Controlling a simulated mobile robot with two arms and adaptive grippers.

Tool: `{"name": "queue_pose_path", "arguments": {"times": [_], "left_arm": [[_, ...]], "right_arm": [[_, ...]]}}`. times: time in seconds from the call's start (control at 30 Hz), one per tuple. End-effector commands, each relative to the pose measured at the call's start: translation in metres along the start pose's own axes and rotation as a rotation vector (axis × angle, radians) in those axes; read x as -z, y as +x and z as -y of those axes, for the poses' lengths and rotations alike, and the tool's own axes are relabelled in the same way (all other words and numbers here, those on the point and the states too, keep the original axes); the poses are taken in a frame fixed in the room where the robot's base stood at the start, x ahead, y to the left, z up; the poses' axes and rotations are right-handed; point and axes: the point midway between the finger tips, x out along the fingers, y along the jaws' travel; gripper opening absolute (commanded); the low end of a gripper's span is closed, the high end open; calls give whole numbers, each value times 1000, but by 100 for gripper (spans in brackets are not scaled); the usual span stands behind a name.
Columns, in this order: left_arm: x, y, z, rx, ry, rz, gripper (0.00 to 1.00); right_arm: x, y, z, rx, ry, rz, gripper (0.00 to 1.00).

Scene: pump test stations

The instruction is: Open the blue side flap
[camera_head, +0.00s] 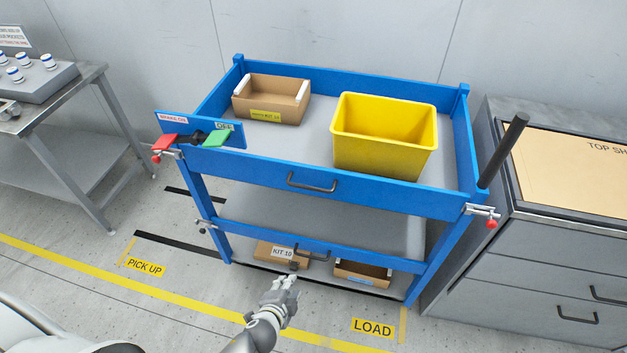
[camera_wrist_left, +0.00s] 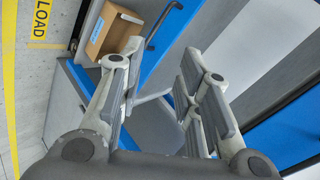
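The blue cart has an upper front panel (camera_head: 385,198) with a dark handle (camera_head: 312,183), standing upright. A narrower lower blue panel (camera_head: 255,234) also has a dark handle (camera_head: 312,256). The frames do not show which one is called the side flap. My left gripper (camera_head: 287,283) is low in front of the cart, near the lower handle and apparently apart from it. In the left wrist view my left gripper (camera_wrist_left: 160,90) has its fingers spread with nothing held between them. A dark handle (camera_wrist_left: 163,25) shows beyond the fingertips. My right gripper is not in view.
Red-knobbed latches sit at the cart's left (camera_head: 157,158) and right (camera_head: 490,223) corners. A yellow bin (camera_head: 384,145) and cardboard box (camera_head: 270,98) are on top. Cardboard boxes (camera_head: 362,273) lie on the bottom shelf. A grey cabinet (camera_head: 560,250) stands close at right. Floor lies open in front.

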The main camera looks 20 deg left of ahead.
Motion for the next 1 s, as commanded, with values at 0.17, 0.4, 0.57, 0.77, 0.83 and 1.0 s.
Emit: {"name": "queue_pose_path", "arguments": {"times": [0.17,0.4,0.57,0.77,0.83,1.0], "left_arm": [[72,-47,131,278,227,-76,32],[112,-93,208,478,361,-89,32],[117,-90,218,498,374,-87,32],[122,-64,232,498,372,-87,32],[124,-53,238,497,370,-87,32],[128,-28,250,496,371,-87,32]], "right_arm": [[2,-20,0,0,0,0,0],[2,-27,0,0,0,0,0],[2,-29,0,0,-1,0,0],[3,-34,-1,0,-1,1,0],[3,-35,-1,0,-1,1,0],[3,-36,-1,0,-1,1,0]]}}
